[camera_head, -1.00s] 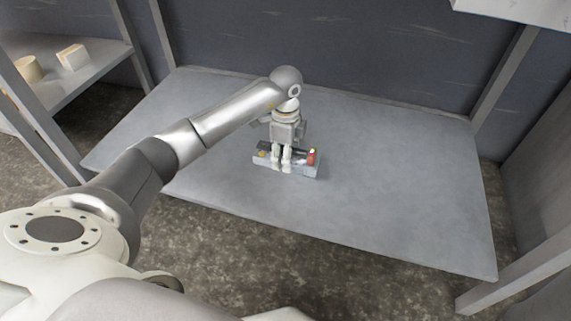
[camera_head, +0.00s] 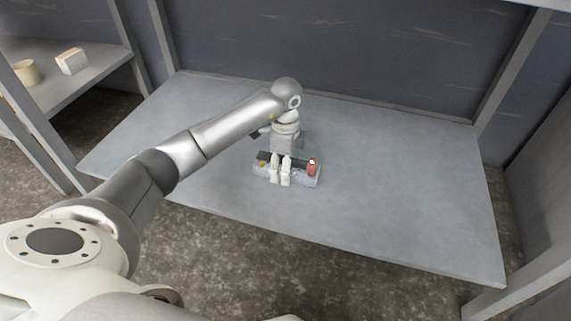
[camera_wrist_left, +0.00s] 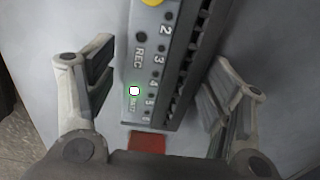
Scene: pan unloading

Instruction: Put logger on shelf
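The logger (camera_head: 301,178) is a small grey box with a dark ribbed strip, a yellow spot and a red end, lying on the grey shelf board (camera_head: 400,200). In the left wrist view the logger (camera_wrist_left: 146,75) shows "REC", numbers, a lit white-green light and a red piece at its near end. My left gripper (camera_head: 280,180) is over the logger's front side. In the wrist view my left gripper (camera_wrist_left: 163,75) is open, one finger on each side of the logger, with gaps visible on both sides. My right gripper is out of view.
A side shelf (camera_head: 85,78) at the upper left holds a beige cup (camera_head: 25,72) and a small pale box (camera_head: 71,61). Metal posts and a dark back wall (camera_head: 330,45) bound the board. The board around the logger is clear.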

